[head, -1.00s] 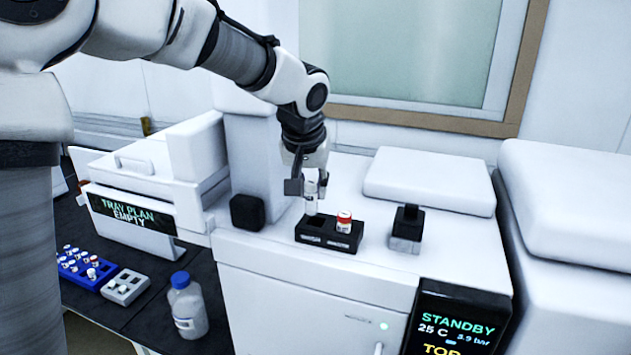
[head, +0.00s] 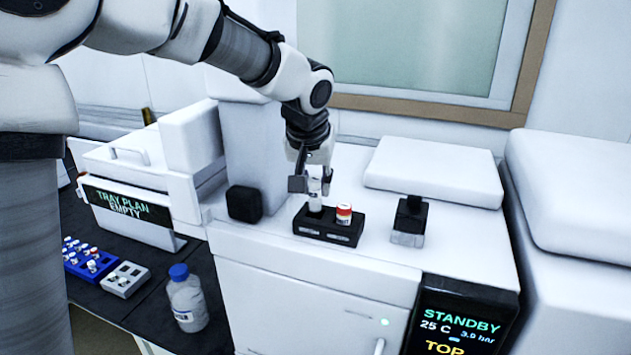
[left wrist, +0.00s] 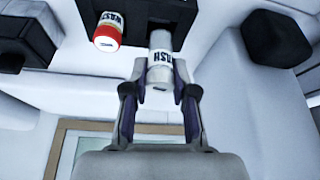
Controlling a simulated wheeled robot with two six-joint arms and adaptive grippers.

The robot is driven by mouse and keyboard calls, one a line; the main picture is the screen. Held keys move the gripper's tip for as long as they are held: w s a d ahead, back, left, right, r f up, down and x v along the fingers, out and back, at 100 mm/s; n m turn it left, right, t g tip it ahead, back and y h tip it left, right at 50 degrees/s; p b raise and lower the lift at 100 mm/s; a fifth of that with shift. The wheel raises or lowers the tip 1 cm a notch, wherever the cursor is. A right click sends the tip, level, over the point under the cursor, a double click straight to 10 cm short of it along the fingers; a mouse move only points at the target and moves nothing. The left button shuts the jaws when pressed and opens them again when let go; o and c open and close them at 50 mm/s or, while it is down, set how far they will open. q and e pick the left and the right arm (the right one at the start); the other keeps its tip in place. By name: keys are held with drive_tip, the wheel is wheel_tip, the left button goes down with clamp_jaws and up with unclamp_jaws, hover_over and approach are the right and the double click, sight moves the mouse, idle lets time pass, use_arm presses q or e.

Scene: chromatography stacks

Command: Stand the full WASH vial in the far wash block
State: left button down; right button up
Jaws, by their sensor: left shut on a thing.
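A clear vial with a white label ending in "SH" (left wrist: 160,62) is between the fingers of my left gripper (left wrist: 160,90), which is shut on it. In the head view my left gripper (head: 312,186) holds this vial (head: 315,204) upright, its lower end at the left socket of the black wash block (head: 327,237). Whether it rests on the socket floor is hidden. My right gripper is not in view.
A small black-topped block (head: 408,222) stands right of the wash block, and a black cube (head: 244,204) stands left. On the dark bench are a blue vial rack (head: 82,265), a grey rack (head: 125,279) and a blue-capped bottle (head: 187,300).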

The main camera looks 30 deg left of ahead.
sight(315, 210)
use_arm(q)
drive_tip(key=shift+s, duration=0.2)
drive_tip(key=shift+b+x, duration=0.7)
drive_tip(key=shift+x, duration=0.15)
drive_tip(key=shift+s+d+f+b, duration=0.15)
drive_tip(key=shift+s+f+b, duration=0.05)
drive_tip(key=shift+f+b, duration=0.2)
drive_tip(key=shift+w+f, duration=0.1)
drive_tip(key=shift+f, duration=0.1)
drive_tip(key=shift+f+b, duration=0.45)
drive_tip(key=shift+f, duration=0.1)
drive_tip(key=c, duration=0.8)
unclamp_jaws()
drive_tip(key=shift+c, duration=0.2)
